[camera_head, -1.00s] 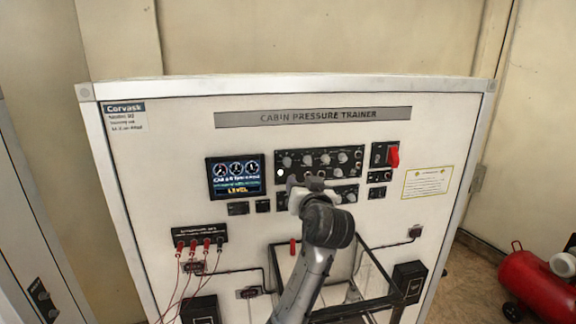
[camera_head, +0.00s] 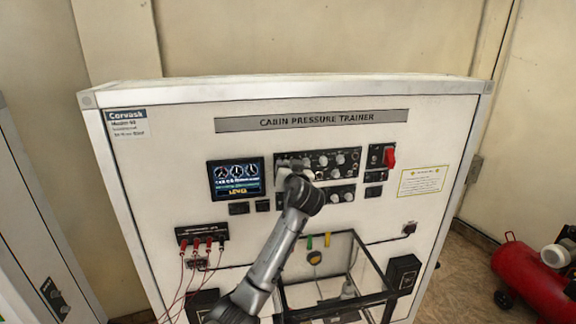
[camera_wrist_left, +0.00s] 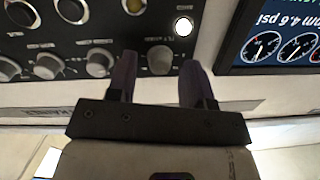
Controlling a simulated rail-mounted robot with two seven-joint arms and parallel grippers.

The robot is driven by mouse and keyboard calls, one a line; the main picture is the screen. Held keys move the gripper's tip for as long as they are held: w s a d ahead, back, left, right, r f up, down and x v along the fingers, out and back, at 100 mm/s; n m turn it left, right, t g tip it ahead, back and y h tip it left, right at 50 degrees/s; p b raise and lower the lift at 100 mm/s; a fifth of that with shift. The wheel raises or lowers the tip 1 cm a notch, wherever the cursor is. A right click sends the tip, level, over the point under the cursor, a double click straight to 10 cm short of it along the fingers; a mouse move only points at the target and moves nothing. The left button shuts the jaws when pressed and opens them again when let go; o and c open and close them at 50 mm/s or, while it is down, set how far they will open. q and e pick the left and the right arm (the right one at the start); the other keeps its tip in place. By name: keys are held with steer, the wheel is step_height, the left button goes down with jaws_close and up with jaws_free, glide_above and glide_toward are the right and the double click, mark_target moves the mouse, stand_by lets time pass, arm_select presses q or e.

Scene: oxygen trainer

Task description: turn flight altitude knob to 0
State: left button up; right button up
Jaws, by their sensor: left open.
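The black knob panel (camera_head: 322,160) is on the upper part of the white trainer board. My left gripper (camera_head: 288,171) is at the panel's left end and hides the knobs behind it. My right gripper is not in view.
A display screen (camera_head: 237,178) is just left of the panel, and a red switch (camera_head: 389,157) is to its right. Other knobs (camera_wrist_left: 99,62) sit close beside the fingers. A clear, dark-framed box (camera_head: 330,290) projects below. Red cables (camera_head: 197,262) hang at lower left.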

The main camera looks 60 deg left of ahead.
arm_select(q)
steer(key=shift+a, duration=0.1)
jaws_close()
steer(key=shift+n+b, duration=4.5)
steer(key=shift+b, duration=1.9)
jaws_free()
